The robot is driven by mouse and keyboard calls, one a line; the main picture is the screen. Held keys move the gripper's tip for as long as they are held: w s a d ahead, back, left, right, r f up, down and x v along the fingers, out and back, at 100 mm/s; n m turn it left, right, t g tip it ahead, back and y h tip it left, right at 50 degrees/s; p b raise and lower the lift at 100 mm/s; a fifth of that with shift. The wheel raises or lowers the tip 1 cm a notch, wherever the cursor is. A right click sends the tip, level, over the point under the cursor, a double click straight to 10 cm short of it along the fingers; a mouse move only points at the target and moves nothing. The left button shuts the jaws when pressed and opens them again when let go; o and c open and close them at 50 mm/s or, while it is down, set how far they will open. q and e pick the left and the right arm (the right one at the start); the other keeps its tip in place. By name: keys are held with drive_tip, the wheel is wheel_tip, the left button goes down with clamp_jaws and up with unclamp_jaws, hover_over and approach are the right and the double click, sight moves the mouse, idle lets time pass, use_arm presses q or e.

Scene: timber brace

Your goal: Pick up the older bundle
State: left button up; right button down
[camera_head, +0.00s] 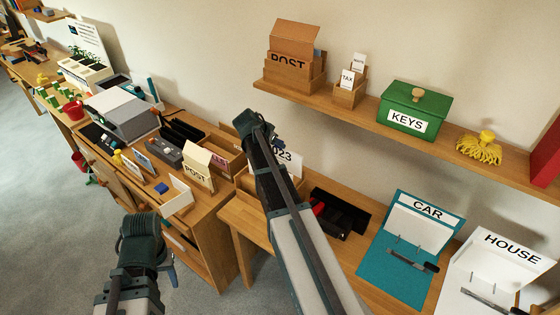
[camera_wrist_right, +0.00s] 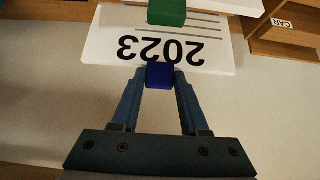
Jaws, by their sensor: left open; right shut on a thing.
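A white sheet marked "2023" (camera_wrist_right: 160,48), with printed lines, shows upside down in the right wrist view. In the head view its end (camera_head: 289,158) peeks out behind my right arm. My right gripper (camera_wrist_right: 159,78) is shut on a small blue block (camera_wrist_right: 160,74) at the sheet's edge. A green block (camera_wrist_right: 167,12) lies across the sheet's far part. My left gripper (camera_head: 142,228) is open at the lower left, in front of the desk and apart from the papers. No other dated bundle is readable.
A wooden tray (camera_head: 252,192) and a black open box (camera_head: 340,212) stand beside the right arm. A CAR folder (camera_head: 405,245) and a HOUSE folder (camera_head: 500,268) lie to the right. A shelf (camera_head: 370,122) with a green KEYS box (camera_head: 414,110) runs above.

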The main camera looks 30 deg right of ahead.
drive_tip(key=shift+r+p, duration=0.25)
drive_tip(key=shift+p, duration=0.05)
drive_tip(key=shift+r+p, duration=1.15)
drive_tip(key=shift+r, duration=0.15)
wheel_tip(320, 180, up, 8)
drive_tip(key=p, duration=0.8)
idle(0.3)
drive_tip(key=shift+r, duration=0.1)
idle(0.4)
